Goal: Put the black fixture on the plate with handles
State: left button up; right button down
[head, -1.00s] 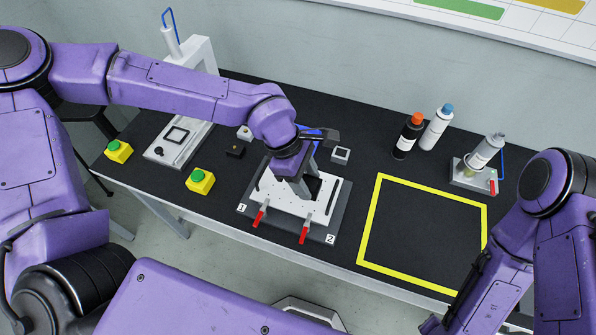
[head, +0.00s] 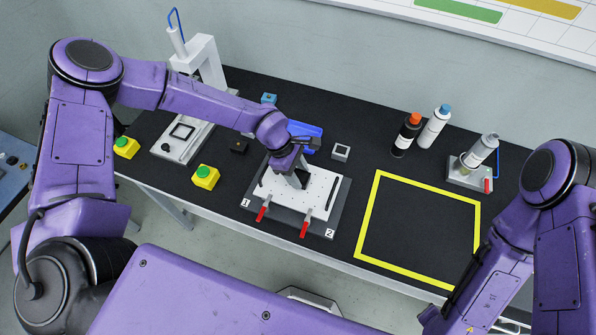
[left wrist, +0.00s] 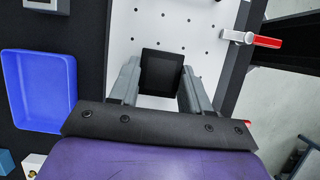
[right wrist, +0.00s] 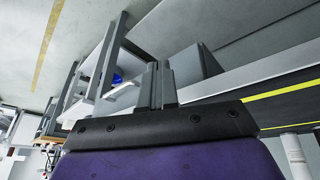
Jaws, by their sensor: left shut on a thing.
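The black fixture (left wrist: 161,72) is a small dark square block. It sits between the two fingers of my left gripper (left wrist: 160,82), which is shut on it. The white plate with holes (left wrist: 190,32) lies behind the fixture in the left wrist view. In the head view the plate (head: 318,188) has two red-handled clamps at its front edge, and my left gripper (head: 300,180) is over its middle. I cannot tell whether the fixture touches the plate. My right gripper (right wrist: 156,82) has its fingers together with nothing visible between them, away from the plate.
A blue tray (head: 308,131) is just behind the plate. A small grey block (head: 341,152) stands to its right. A yellow-outlined area (head: 420,230) on the table is empty. Bottles (head: 407,136) stand at the back right. Yellow button boxes (head: 205,177) are at left.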

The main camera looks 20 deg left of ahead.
pick_arm(q)
jog(key=o, duration=1.2)
jog(key=shift+c, duration=0.2)
jog(key=shift+r, duration=0.15)
jog(key=b+v, duration=0.1)
jog(key=v, duration=1.1)
